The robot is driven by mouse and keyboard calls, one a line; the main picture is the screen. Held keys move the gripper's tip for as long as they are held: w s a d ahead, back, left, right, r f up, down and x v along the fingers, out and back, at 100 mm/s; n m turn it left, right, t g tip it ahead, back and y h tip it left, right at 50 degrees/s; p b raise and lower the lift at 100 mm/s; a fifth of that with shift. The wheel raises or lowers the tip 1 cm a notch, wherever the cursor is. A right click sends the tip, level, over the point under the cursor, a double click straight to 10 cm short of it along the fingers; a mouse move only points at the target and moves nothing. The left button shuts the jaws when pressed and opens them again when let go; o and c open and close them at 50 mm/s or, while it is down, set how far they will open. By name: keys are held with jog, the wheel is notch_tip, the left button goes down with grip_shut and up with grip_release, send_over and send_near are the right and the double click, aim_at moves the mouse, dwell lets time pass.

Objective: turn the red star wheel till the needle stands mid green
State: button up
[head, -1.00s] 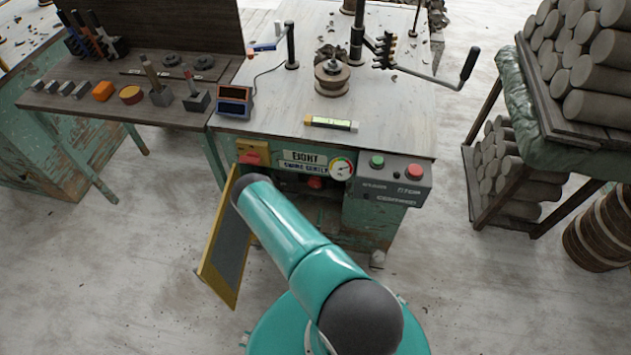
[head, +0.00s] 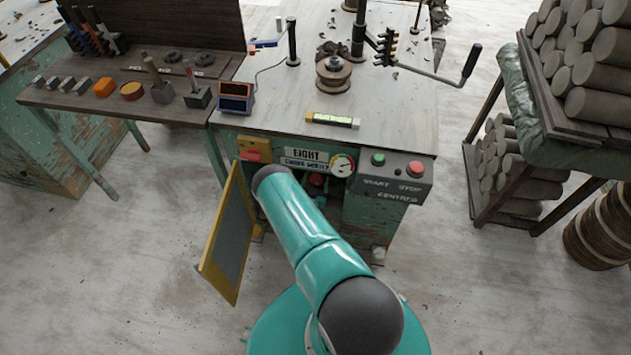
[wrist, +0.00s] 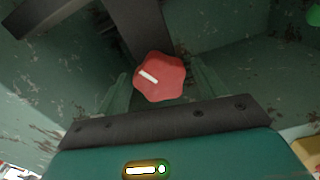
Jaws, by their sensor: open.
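The red star wheel (wrist: 160,77) has rounded lobes and a white line slanting across its face. It sits inside the green bench's open cavity; in the head view a bit of the wheel (head: 317,180) shows just beyond my arm. My gripper (wrist: 160,88) is open, its two greenish fingers apart on either side of the wheel in the wrist view. I cannot tell whether they touch it. The round white gauge (head: 342,165) with a coloured rim is on the bench front; its needle is too small to read surely.
A yellow-framed door (head: 228,235) hangs open left of the cavity. A grey box (head: 393,174) with a green and a red button is right of the gauge. A dark bar (wrist: 140,30) crosses behind the wheel. A rack of clay logs (head: 575,130) stands at right.

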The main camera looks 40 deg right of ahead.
jog(key=c, duration=1)
jog(key=shift+n, duration=0.4)
jog(key=n, duration=0.3)
jog(key=shift+a, duration=0.1)
jog(key=n, duration=1)
jog(key=shift+f+n, duration=0.1)
jog(key=shift+n, duration=1.9)
